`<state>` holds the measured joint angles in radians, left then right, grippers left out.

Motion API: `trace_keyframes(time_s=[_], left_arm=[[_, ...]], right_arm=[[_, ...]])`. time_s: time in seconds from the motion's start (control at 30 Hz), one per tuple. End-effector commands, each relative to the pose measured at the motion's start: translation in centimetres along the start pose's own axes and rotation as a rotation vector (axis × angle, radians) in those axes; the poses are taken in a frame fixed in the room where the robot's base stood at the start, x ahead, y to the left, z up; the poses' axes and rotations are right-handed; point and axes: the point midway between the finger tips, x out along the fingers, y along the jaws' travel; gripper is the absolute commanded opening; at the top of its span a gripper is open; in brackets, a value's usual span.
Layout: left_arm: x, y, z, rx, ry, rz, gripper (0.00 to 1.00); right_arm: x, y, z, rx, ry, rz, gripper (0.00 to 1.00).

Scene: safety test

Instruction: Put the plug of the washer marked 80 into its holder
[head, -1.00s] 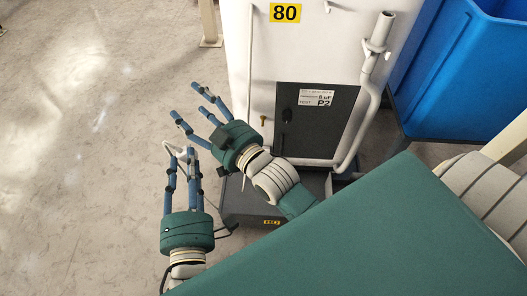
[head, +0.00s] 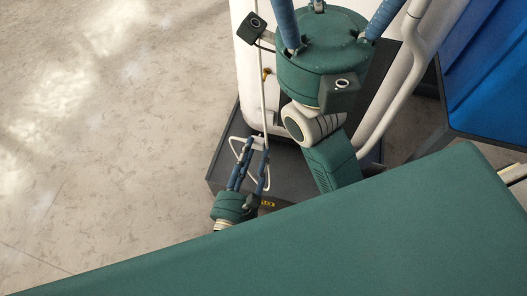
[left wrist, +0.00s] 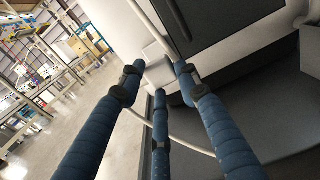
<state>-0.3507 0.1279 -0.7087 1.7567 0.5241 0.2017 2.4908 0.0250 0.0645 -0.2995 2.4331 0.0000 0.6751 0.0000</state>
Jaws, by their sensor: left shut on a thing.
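My left gripper (head: 257,146) is low in front of the washer, shut on the white plug (head: 259,141). In the left wrist view its blue fingers close around the pale plug (left wrist: 158,73), and a white cord loops below it. The white washer (head: 247,60) stands behind; its 80 label is out of the head view now. A white cord (head: 262,105) runs up the washer's front from near the plug. My right gripper (head: 340,10) is large and close to the head camera, fingers spread, tips cut off at the top. I cannot make out the holder.
A dark base (head: 222,162) lies under the washer. A grey hose (head: 402,95) runs down its right side. A blue bin (head: 490,85) stands at the right. My green body covers the lower right. The floor (head: 110,130) at the left is clear.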

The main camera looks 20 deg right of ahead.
Motion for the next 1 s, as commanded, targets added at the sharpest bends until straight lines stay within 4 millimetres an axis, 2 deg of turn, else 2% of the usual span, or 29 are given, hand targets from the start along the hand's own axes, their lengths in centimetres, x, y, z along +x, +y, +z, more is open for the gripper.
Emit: trace_keyframes(time_s=[0.1, 0.47, 1.0], left_arm=[[0.0, 0.2, -0.3, -0.008, -0.002, 0.006, 0.03], [0.2, 0.2, -0.2, -0.008, -0.003, 0.006, 0.03], [4.6, 0.3, -0.2, -0.007, -0.004, 0.007, 0.03]], right_arm=[[0.0, 0.0, -0.6, 0.001, 0.019, -0.001, 0.62], [0.1, 0.0, -0.5, 0.0, 0.017, -0.001, 0.62], [0.2, -0.3, -0.6, -0.003, 0.036, -0.015, 0.62]])
